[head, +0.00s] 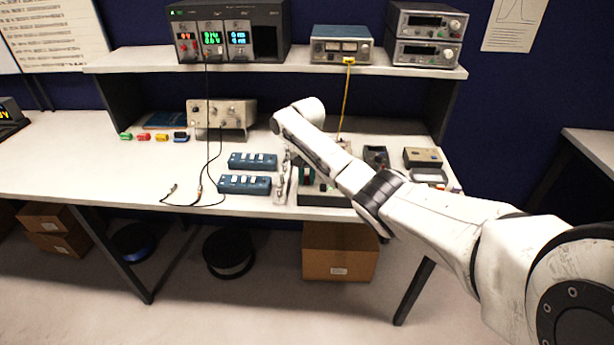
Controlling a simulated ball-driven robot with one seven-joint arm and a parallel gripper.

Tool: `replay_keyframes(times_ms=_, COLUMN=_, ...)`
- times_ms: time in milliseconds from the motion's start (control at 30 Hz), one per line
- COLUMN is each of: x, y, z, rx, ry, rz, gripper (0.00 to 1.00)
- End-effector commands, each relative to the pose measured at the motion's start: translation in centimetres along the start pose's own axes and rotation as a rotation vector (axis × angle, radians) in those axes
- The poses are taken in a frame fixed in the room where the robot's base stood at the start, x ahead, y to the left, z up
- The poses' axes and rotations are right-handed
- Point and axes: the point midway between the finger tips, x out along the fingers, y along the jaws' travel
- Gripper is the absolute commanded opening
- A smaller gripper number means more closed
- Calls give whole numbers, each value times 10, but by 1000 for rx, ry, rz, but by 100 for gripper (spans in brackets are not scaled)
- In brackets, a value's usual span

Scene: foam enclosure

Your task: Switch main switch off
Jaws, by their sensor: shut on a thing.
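A dark panel box (325,200) with small coloured parts stands at the bench's front edge, largely hidden behind my arm. No main switch can be clearly made out on it. My gripper (282,190) points down at the left side of this box, between it and the blue switch strips. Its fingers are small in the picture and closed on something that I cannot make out. Two blue strips with white switches, one behind (252,161) and one in front (244,184), lie just left of my gripper.
A beige instrument (221,114) with hanging black cables stands behind the strips. Small coloured blocks (143,136) lie left of it. Small devices (422,157) stand right of my arm. A shelf (290,60) with power supplies runs above.

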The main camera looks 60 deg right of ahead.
Motion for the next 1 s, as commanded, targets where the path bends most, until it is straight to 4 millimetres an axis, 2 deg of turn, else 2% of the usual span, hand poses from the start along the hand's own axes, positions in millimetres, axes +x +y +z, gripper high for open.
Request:
replay_keyframes(times_ms=267, x=2, y=1, z=-3, rx=3, ry=-23, rz=4, gripper=0)
replay_keyframes(times_ms=533, x=5, y=2, z=-9, rx=7, ry=-137, rz=6, gripper=0)
replay_keyframes(times_ms=1000, x=1, y=2, z=-10, rx=5, ry=-245, rz=1, gripper=0)
